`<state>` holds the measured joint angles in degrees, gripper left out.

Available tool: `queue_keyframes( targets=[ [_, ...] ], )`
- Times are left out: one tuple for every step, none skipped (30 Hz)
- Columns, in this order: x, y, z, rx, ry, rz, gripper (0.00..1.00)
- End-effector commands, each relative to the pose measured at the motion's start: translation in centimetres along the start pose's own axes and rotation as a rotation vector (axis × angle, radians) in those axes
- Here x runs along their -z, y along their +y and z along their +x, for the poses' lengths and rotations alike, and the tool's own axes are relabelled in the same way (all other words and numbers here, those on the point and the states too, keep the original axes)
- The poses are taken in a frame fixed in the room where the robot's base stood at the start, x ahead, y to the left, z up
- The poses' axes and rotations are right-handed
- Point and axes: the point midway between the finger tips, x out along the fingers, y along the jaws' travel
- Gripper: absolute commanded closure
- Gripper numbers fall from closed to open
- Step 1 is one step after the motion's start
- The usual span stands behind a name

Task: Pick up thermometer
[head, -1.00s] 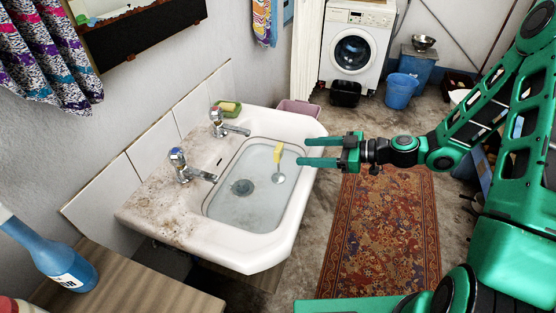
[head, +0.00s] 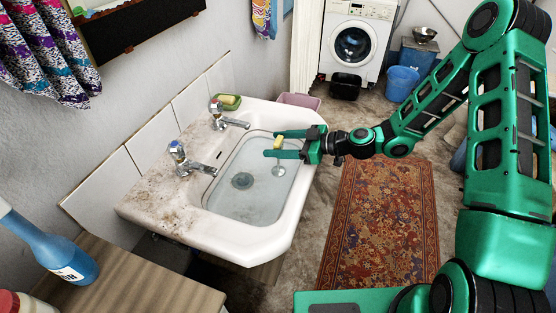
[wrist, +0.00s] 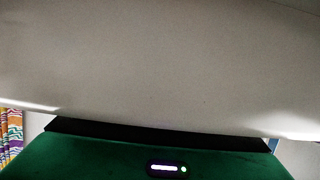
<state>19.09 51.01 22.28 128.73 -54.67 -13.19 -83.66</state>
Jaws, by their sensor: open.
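The thermometer (head: 279,143) has a yellow upper part and a pale stem leading to a small round grey end (head: 279,171). It stands in the water of the white sink (head: 285,228), near its right inner wall. My gripper (head: 271,144) reaches in from the right over the sink's rim, its two green fingers apart and level. The yellow part shows between the fingers; I cannot tell whether either finger touches it.
Two taps (head: 190,160) stand on the sink's left ledge, with a green soap dish (head: 228,102) behind. A blue bottle (head: 48,250) stands on the wooden top (head: 150,285) at lower left. A patterned rug (head: 380,220) lies right of the sink.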

Motion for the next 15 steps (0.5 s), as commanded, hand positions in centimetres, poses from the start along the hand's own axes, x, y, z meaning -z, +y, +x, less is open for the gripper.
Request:
queue_keyframes(
  targets=[
    [0.01,0.02,0.12,0.0,0.0,0.0,0.39],
    [0.01,0.03,0.12,-0.001,0.0,0.0,0.39],
    [0.01,0.03,0.1,-0.001,0.0,0.0,0.39],
    [0.01,0.03,0.09,-0.001,0.0,0.0,0.39],
    [0.01,0.03,0.08,-0.001,0.0,0.0,0.39],
    [0.01,0.03,0.08,-0.001,0.0,0.0,0.41],
    [0.01,0.03,0.07,-0.001,0.0,0.0,0.49],
    [0.01,0.03,0.07,-0.001,0.0,0.0,0.56],
    [0.01,0.03,0.06,-0.001,0.0,0.0,0.65],
    [0.0,0.04,0.06,-0.001,0.0,0.0,0.73],
    [0.0,0.04,0.06,-0.001,0.0,0.0,0.8],
    [0.0,0.04,0.05,-0.001,0.0,0.0,0.89],
    [0.0,0.04,0.05,-0.001,0.0,0.0,0.96],
    [0.0,0.05,0.04,-0.001,0.0,0.0,1.0],
    [0.03,0.05,0.04,-0.001,0.001,0.0,1.0]
  ],
)
